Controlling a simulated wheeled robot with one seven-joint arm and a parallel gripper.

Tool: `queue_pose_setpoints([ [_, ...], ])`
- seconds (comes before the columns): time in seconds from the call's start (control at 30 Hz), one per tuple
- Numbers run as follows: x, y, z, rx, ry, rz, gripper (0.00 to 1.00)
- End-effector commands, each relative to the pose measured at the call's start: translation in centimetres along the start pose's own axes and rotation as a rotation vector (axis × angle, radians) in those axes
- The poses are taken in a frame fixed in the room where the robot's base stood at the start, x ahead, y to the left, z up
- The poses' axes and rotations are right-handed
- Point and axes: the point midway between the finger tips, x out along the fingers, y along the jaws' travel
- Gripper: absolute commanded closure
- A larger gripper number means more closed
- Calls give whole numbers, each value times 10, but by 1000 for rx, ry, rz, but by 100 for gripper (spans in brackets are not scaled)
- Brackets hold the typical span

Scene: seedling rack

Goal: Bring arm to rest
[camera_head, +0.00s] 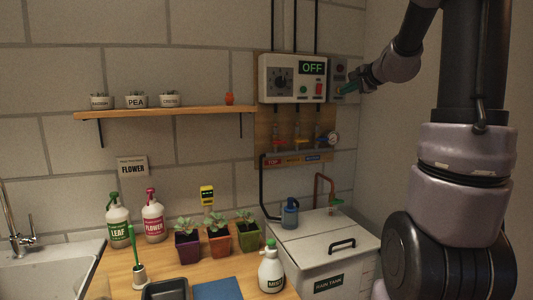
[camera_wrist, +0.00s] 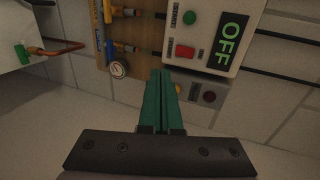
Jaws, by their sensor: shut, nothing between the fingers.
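My gripper (camera_head: 347,88) is at the end of my raised arm in the head view, at the right edge of the wall control box (camera_head: 291,79). In the wrist view its two green fingers (camera_wrist: 163,76) are pressed together with nothing between them. The control box also shows in the wrist view (camera_wrist: 215,15), with a lit green OFF display (camera_wrist: 229,41), a red button (camera_wrist: 184,51) and a green button (camera_wrist: 189,18).
Valves and a gauge (camera_head: 333,139) are on a wooden board below the box. A white rain tank (camera_head: 325,242) stands beneath. A shelf (camera_head: 165,113) holds pots at left. The bench (camera_head: 110,284) carries bottles and potted seedlings (camera_head: 187,241). A sink (camera_head: 45,266) is far left.

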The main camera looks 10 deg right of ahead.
Motion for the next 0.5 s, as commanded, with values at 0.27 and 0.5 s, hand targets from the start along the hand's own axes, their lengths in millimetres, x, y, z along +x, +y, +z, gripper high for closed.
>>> queue_pose_setpoints([
  [0.27,-70,25,136,-275,-242,142,100],
  [0.5,-169,105,219,-643,-383,368,100],
])
